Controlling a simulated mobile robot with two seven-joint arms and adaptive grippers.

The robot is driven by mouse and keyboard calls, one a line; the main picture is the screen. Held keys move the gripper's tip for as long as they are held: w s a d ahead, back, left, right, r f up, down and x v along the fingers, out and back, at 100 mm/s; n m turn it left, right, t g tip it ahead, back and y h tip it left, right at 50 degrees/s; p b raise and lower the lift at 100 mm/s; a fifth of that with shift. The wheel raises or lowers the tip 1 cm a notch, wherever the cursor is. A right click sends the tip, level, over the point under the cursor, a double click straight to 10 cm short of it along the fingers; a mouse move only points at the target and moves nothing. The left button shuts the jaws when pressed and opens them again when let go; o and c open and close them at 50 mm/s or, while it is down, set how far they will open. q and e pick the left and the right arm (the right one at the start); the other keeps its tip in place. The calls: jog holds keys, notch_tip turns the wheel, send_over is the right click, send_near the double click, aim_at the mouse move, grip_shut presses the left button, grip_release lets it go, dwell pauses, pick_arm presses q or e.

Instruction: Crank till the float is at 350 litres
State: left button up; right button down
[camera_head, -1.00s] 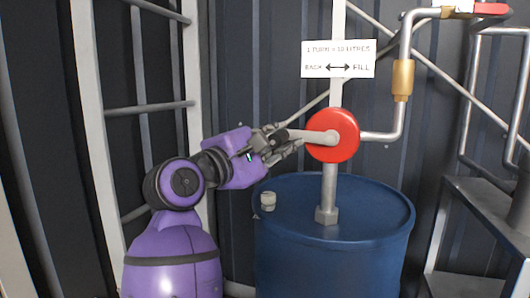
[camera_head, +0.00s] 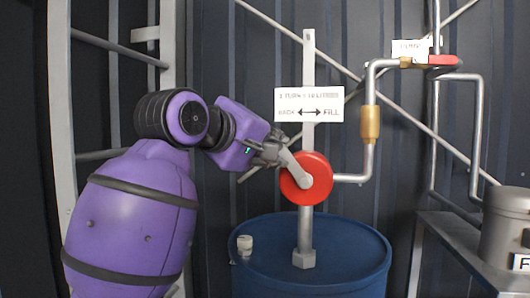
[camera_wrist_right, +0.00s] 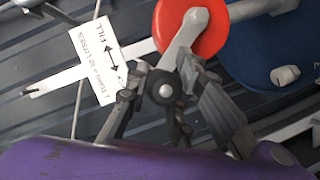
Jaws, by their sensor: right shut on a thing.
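The pump's red crank hub (camera_head: 306,179) sits on a grey post above the blue drum (camera_head: 330,262). Its grey crank arm (camera_head: 292,166) points up and left from the hub. My right gripper (camera_head: 268,154) is shut on the crank handle at the arm's outer end. In the right wrist view the fingers (camera_wrist_right: 168,95) close around the handle, whose round end (camera_wrist_right: 165,90) shows between them. A white sign (camera_head: 309,104) behind reads 1 turn = 10 litres, with BACK to the left and FILL to the right. No float or litre scale shows. My left gripper is out of view.
A pipe with a brass fitting (camera_head: 370,122) and a red valve lever (camera_head: 442,60) runs to the right of the hub. A grey pot (camera_head: 508,222) stands on a metal stand at the right. A ladder-like frame (camera_head: 120,48) is at the left.

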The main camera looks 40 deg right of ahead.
jog(key=shift+s+d+r+m+y, duration=0.3)
jog(key=shift+s+d+r+m, duration=0.15)
jog(key=shift+s+m, duration=0.15)
jog(key=c, duration=1.6)
grip_release()
jog(key=shift+a, duration=0.1)
jog(key=v, duration=1.2)
jog(key=shift+s+f, duration=0.1)
jog(key=shift+s, duration=0.1)
